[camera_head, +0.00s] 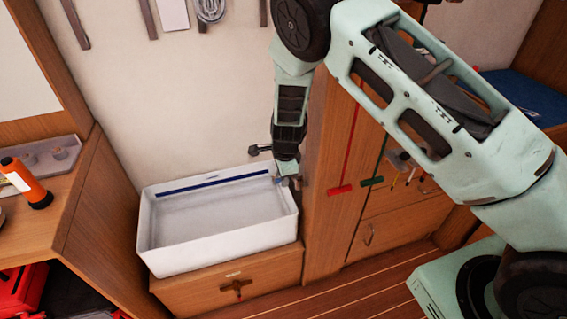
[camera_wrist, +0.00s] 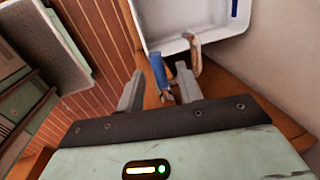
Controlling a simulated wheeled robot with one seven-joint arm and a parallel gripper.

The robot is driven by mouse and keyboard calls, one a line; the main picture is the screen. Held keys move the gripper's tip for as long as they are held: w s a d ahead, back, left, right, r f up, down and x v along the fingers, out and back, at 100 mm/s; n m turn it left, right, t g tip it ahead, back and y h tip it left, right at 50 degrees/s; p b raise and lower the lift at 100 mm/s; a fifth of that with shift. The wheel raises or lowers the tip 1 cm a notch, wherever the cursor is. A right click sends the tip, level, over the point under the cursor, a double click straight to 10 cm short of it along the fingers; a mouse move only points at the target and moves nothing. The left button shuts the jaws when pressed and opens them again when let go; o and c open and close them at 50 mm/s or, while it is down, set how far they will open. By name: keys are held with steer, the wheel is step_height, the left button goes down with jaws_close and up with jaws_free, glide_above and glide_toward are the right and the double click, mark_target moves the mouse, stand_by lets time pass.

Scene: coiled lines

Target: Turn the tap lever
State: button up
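The tap stands at the back right corner of the white basin (camera_head: 218,222). In the wrist view the tap shows a curved, tan metal spout (camera_wrist: 195,52) over the basin rim and a blue lever (camera_wrist: 157,66) beside it. My gripper (camera_wrist: 161,76) is open, with the blue lever showing in the gap between its two grey fingers. I cannot tell whether a finger touches the lever. In the head view my gripper (camera_head: 288,181) points down at the basin's right back edge and largely hides the tap.
The basin sits on a wooden cabinet (camera_head: 268,278) against a pale wall. A tall wooden panel (camera_head: 327,160) stands close on the right, with red and green bars beyond it. The basin's inside looks clear.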

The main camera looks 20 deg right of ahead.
steer(key=s+r, duration=0.3)
steer(key=r, duration=1.3)
steer(key=shift+s+r+b, duration=0.15)
steer(key=shift+r+b, duration=0.15)
steer(key=shift+r, duration=0.05)
